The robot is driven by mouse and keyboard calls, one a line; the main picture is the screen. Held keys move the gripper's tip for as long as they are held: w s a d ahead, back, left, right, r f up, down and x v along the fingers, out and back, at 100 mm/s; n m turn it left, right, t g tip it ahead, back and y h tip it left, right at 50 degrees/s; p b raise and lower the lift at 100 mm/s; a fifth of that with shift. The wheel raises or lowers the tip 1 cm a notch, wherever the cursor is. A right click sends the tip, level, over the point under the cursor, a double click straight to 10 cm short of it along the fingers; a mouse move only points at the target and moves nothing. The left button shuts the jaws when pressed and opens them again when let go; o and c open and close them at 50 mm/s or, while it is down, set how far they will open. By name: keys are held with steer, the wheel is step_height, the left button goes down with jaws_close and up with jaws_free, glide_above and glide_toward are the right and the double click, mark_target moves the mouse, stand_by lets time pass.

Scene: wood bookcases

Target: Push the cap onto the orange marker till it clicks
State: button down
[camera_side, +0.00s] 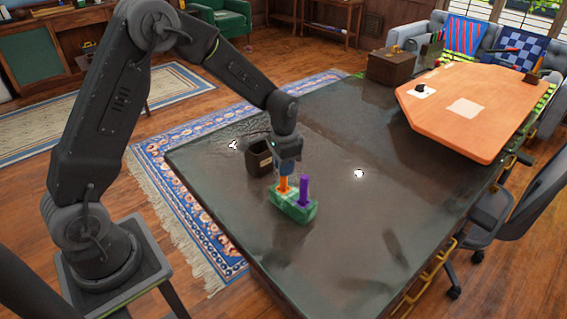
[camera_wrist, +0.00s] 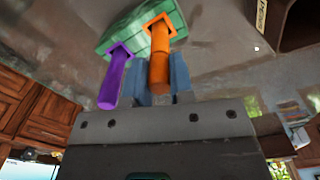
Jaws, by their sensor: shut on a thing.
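The orange marker (camera_side: 283,185) stands upright in a green block (camera_side: 301,215) on the dark table. It also shows in the wrist view (camera_wrist: 160,30), rising out of its hole in the block. A wider orange piece, which looks like the cap (camera_wrist: 158,72), is in line with it at its free end. I cannot tell whether it is fully seated. My gripper (camera_side: 287,167) is directly above the block. Its blue fingers (camera_wrist: 161,85) are shut on the orange cap. In the side view the fingers hide the cap.
A purple marker (camera_side: 304,190) stands in the same block, close beside the orange one. A dark open box (camera_side: 258,160) stands just behind and left of my gripper. The table (camera_side: 345,215) is clear to the right. An orange board (camera_side: 480,105) lies at the far right.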

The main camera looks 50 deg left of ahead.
steer(key=shift+f, duration=0.25)
steer(key=shift+c, duration=2.2)
jaws_free()
steer(key=shift+r, duration=0.15)
steer(key=shift+r, duration=3.4)
steer(key=shift+r, duration=0.1)
